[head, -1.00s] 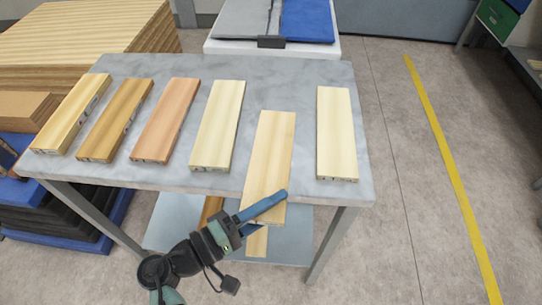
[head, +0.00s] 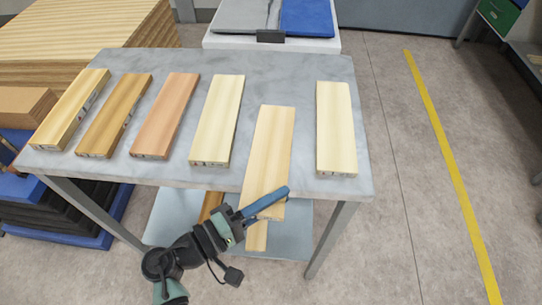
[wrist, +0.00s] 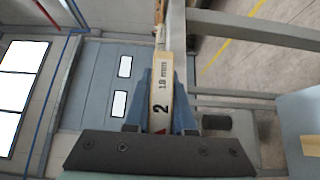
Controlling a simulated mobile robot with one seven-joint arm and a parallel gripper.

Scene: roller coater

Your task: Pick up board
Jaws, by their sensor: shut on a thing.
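A pale wooden board (head: 268,150) lies on the grey marbled table (head: 300,85), its near end sticking out past the front edge. My gripper (head: 272,205) is at that near end, with its blue fingers shut on the board. In the wrist view, the board's end face (wrist: 161,85) shows between the two blue fingers (wrist: 161,105), marked with a "2" and smaller print. I cannot tell whether the board is raised off the table.
Another pale board (head: 337,130) lies to the right. Several boards, including a reddish one (head: 166,115), lie in a row to the left. A lower shelf (head: 290,235) holds more wood. Stacked wood (head: 80,40) stands at back left. The floor right of the table is clear.

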